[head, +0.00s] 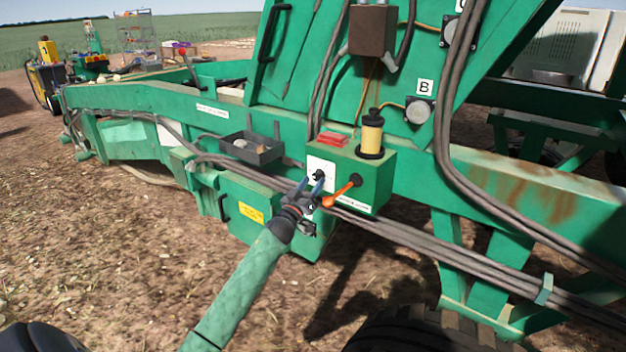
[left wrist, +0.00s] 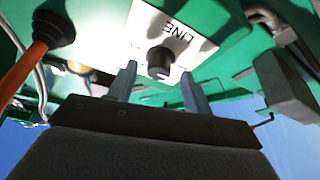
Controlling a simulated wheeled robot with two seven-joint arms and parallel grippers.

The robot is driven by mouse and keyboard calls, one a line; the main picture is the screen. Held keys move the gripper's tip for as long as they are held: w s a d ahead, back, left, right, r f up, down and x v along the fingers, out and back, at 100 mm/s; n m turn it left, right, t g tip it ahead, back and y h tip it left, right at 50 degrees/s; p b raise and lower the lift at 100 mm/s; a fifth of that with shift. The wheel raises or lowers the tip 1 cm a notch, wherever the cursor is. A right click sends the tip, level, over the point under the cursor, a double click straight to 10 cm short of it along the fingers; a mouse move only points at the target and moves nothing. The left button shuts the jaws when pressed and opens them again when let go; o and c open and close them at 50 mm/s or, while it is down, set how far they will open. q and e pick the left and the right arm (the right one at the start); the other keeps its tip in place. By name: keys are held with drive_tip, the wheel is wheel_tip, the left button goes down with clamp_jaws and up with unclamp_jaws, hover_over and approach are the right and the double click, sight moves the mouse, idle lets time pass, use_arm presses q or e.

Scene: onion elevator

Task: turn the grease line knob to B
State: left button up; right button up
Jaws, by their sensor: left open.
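The grease line knob (head: 319,175) is a small black knob on a white plate (head: 321,165) on the front of a green box (head: 372,182). In the left wrist view the knob (left wrist: 159,62) sits beyond and between my fingertips, next to the printed word "LINE". My left gripper (head: 310,186) is open, its two fingers pointing at the knob. In the left wrist view the gripper (left wrist: 160,85) appears short of the knob, with nothing between the fingers. Which letter the knob points to cannot be read. My right gripper is out of view.
An orange lever (head: 341,194) stands close to the right of the knob. A yellow grease reservoir (head: 371,134) and red item (head: 333,139) are on the box top. A dark tray (head: 252,149) is to the left. Hoses (head: 420,245) run below. A "B" label (head: 425,87) is above.

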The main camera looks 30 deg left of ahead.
use_arm(q)
drive_tip(key=shift+w+r, duration=0.2)
drive_tip(key=shift+w, duration=0.45)
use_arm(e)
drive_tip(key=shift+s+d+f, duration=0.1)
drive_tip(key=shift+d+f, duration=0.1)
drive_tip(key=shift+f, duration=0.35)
use_arm(q)
drive_tip(key=c, duration=1)
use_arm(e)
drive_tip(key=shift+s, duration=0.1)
use_arm(q)
drive_tip(key=shift+m, duration=0.3)
